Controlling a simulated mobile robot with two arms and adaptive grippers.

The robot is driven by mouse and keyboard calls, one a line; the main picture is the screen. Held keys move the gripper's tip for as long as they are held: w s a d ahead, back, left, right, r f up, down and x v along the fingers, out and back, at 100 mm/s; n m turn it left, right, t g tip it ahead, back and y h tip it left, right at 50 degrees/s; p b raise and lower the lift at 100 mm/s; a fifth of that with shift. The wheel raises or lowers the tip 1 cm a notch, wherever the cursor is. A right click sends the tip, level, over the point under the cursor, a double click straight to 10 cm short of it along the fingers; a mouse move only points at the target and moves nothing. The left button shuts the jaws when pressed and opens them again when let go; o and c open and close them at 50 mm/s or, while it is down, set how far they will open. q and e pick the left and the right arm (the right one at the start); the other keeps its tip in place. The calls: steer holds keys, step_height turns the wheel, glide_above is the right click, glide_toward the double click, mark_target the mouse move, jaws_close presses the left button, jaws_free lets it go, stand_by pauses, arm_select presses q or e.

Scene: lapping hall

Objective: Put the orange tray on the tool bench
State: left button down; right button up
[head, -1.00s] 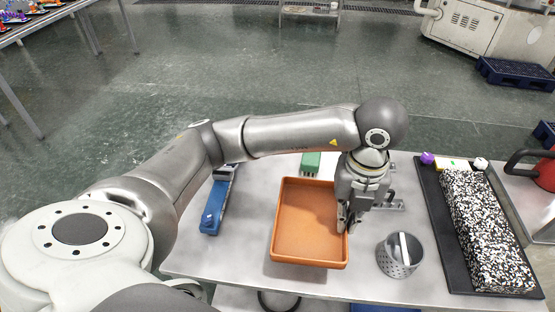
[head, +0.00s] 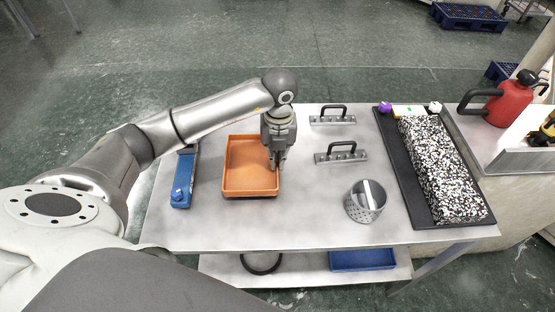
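The orange tray (head: 248,178) is a shallow rectangular tray, level and seemingly empty, over the left part of the grey metal bench (head: 300,221). I cannot tell whether its underside touches the bench top. My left gripper (head: 277,164) points down at the tray's right rim, its fingers straddling the wall and closed on it. The fingers and wrist hide part of that rim. My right gripper is out of view.
A blue tool (head: 181,192) lies close left of the tray. Right of it are two handled grey plates (head: 333,119) (head: 341,156), a perforated metal cup (head: 364,204) and a black mat (head: 398,164) bearing a speckled block (head: 440,172). The front middle is clear.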

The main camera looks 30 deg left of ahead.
arm_select(q)
step_height(320, 180, down, 2)
steer(key=shift+f, duration=0.15)
steer(key=c, duration=1.6)
jaws_free()
steer(key=shift+c, duration=0.2)
